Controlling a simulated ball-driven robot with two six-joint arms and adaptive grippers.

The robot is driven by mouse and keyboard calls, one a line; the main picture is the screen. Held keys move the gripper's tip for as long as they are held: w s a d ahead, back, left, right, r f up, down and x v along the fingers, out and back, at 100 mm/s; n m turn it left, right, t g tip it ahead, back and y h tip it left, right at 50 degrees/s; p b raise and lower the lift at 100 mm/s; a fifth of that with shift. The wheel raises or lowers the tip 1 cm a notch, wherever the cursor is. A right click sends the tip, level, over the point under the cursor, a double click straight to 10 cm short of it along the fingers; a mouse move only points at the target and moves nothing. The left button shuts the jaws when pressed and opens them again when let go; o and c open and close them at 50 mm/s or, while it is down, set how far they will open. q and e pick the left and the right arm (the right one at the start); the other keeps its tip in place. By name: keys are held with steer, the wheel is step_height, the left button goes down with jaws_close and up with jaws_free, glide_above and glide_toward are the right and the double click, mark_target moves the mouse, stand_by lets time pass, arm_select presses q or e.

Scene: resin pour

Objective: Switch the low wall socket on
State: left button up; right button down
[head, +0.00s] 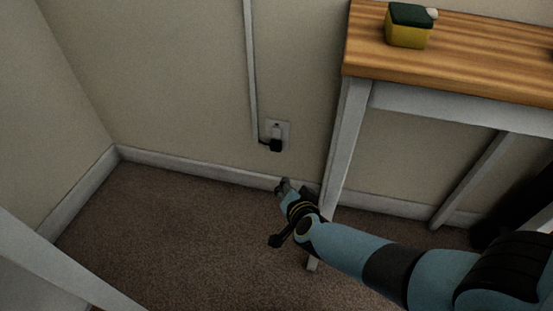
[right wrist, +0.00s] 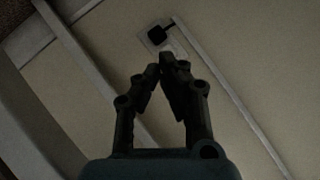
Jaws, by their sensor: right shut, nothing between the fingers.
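The low wall socket (head: 284,129) is a pale plate on the wall left of the table leg, with a black plug (head: 276,145) in its lower part. The socket plate (right wrist: 157,46) and the plug (right wrist: 157,35) also show at the top of the right wrist view. My right gripper (head: 282,185) is below the socket, near the skirting board, apart from the socket. In the right wrist view its fingers (right wrist: 160,68) come together at the tips with nothing between them. I cannot make out the switch's position. My left gripper is not in view.
A wooden-topped table (head: 460,75) stands to the right, its pale leg (head: 344,145) close beside my right gripper. A yellow and green box (head: 408,27) sits on it. A pale cable trunking (head: 250,75) runs down the wall left of the socket. The carpet (head: 170,230) to the left is clear.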

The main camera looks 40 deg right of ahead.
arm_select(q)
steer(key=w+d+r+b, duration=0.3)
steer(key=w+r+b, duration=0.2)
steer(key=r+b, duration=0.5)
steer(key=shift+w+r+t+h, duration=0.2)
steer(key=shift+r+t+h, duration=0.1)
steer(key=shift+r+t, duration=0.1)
arm_select(e)
steer(key=w+d+m+g+h, duration=0.2)
steer(key=w+m+g+h, duration=0.2)
steer(key=w+m, duration=0.8)
steer(key=m, duration=0.3)
steer(key=shift+w+d+r+g, duration=0.3)
steer(key=shift+w+r, duration=0.05)
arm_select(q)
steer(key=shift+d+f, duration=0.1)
arm_select(e)
steer(key=shift+d+f, duration=0.1)
